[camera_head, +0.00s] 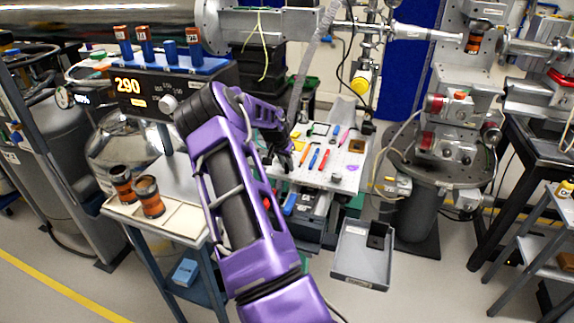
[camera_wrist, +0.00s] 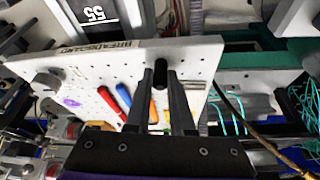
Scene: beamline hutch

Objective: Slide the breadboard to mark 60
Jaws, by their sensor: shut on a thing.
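The breadboard (camera_head: 345,180) is a white perforated plate at the middle of the head view, with small tools lying on it. In the wrist view the breadboard (camera_wrist: 205,60) fills the middle, with a printed name label along its upper edge. My gripper (camera_wrist: 160,74) is shut on a dark knob (camera_wrist: 160,76) at the board, between its two fingers. In the head view my gripper (camera_head: 284,160) is at the board's left edge, partly hidden by my purple arm. A dark plate (camera_wrist: 97,14) reading 55 shows beyond the board's edge. No mark 60 is readable.
A grey open tray (camera_head: 362,255) stands in front of the board. A chamber on a round pedestal (camera_head: 410,215) stands close to its right. A cart (camera_head: 185,222) with two orange-and-dark cylinders and a display reading 290 (camera_head: 128,86) are left of my arm.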

